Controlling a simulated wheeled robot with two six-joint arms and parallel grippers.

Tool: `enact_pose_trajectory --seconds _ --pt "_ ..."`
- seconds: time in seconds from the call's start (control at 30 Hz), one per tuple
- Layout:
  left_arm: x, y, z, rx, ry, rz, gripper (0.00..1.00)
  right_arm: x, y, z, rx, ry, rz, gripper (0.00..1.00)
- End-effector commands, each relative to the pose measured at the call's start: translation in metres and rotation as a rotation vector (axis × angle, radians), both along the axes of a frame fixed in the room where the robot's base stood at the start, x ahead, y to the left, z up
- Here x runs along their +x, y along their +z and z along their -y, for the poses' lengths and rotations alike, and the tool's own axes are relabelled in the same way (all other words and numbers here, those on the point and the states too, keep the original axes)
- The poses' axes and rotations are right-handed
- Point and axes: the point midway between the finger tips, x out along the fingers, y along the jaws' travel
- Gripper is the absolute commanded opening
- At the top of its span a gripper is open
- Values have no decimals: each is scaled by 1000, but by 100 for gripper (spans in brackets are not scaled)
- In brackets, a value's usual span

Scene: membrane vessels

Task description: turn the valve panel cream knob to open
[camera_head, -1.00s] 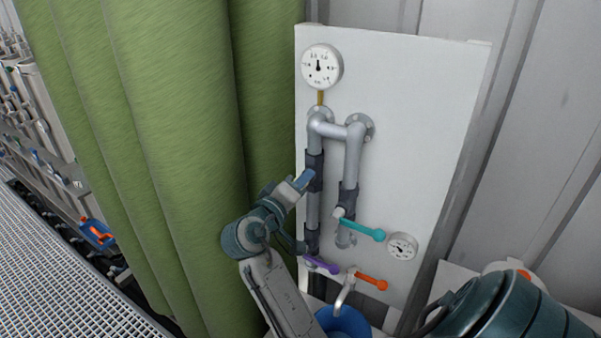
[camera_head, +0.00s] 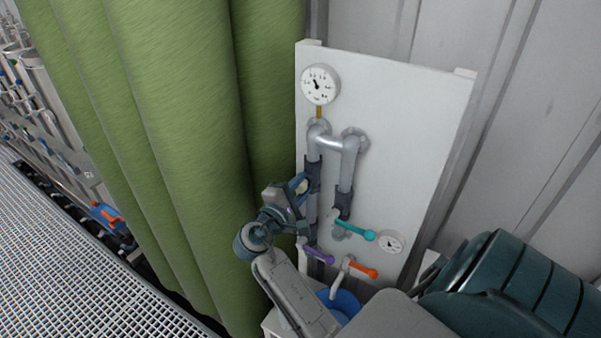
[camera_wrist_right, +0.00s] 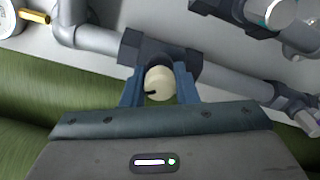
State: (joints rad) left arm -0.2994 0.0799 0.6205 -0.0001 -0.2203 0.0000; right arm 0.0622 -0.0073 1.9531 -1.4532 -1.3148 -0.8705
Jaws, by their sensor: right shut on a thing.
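The cream knob (camera_wrist_right: 160,84) is round with a dark mark at its lower left edge. It sits on the dark valve body (camera_wrist_right: 135,47) of a grey pipe. My right gripper (camera_wrist_right: 159,87) is shut on the knob, with one blue finger on each side of it. In the head view my right gripper (camera_head: 301,184) is at the left pipe of the white valve panel (camera_head: 420,130), and only a small cream patch of the knob shows between the fingers. My left gripper is not in view.
A white gauge (camera_head: 320,84) is above the pipes and a smaller gauge (camera_head: 390,242) is low on the right. A green curtain (camera_head: 180,150) hangs close on the left.

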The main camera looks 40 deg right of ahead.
Motion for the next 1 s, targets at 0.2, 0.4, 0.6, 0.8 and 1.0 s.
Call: enact_pose_trajectory --seconds 0.2,0.4,0.6,0.8,1.0 --pt "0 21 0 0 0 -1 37 0 4 0 -59 1 -196 4" --pt "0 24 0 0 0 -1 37 0 2 0 -112 0 -376 4" --pt "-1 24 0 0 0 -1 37 1 2 0 -164 -1 -554 4" --pt "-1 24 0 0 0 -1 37 1 2 0 -210 -2 -712 4" --pt "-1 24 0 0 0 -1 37 1 2 0 -244 -2 -831 4"
